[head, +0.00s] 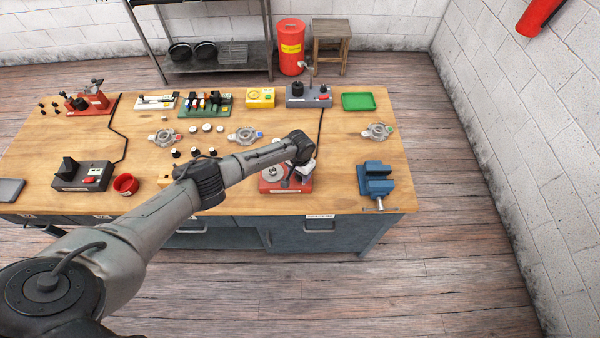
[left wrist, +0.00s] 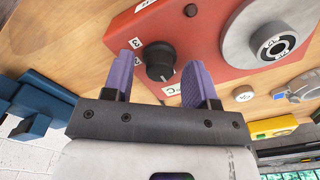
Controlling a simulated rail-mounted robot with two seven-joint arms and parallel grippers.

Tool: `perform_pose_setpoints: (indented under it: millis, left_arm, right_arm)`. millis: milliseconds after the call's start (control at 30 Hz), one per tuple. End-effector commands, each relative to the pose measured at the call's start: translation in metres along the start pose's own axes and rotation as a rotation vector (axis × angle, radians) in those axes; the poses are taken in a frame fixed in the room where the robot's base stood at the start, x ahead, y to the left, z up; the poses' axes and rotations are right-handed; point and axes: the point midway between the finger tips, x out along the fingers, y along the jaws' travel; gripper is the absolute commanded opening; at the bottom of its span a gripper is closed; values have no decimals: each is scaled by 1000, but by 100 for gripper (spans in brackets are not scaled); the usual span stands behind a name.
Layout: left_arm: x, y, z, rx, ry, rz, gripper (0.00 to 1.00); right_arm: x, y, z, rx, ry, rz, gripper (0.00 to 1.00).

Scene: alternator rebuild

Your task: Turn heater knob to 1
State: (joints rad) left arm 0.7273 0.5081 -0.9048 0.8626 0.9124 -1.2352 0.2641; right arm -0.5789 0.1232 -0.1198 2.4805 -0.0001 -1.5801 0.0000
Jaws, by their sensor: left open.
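The heater is a red box (head: 270,186) with a round grey plate near the front edge of the bench. In the left wrist view its red body (left wrist: 205,30) carries a black heater knob (left wrist: 158,58). A white label reading 3 (left wrist: 135,43) sits beside the knob, and a partly covered label (left wrist: 172,89) is near the right finger. I cannot tell which mark the knob points to. My left gripper (left wrist: 157,78) is open, with its purple fingers on either side of the knob, not visibly touching it. In the head view my left wrist hides part of the heater. My right gripper is not seen.
A blue vise (head: 375,182) stands right of the heater, at the bench's front edge. Metal housings (head: 377,131) and (head: 245,135) lie behind it. A grey unit (head: 309,97), yellow meter (head: 261,98) and green tray (head: 358,94) line the back. Bare wood lies between them.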

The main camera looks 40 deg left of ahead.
Motion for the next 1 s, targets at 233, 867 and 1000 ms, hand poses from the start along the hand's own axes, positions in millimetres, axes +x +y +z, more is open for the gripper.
perform_pose_setpoints:
  millis: [233, 867, 1000]
  left_arm:
    - [0, 0, 0, 0, 0, 0, 53]
    - [0, 0, 0, 2, 0, 0, 3]
    - [1, 0, 0, 27, -1, 1, 3]
  right_arm:
    - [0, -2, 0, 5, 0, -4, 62]
    - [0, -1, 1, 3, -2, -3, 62]
    - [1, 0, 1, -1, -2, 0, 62]
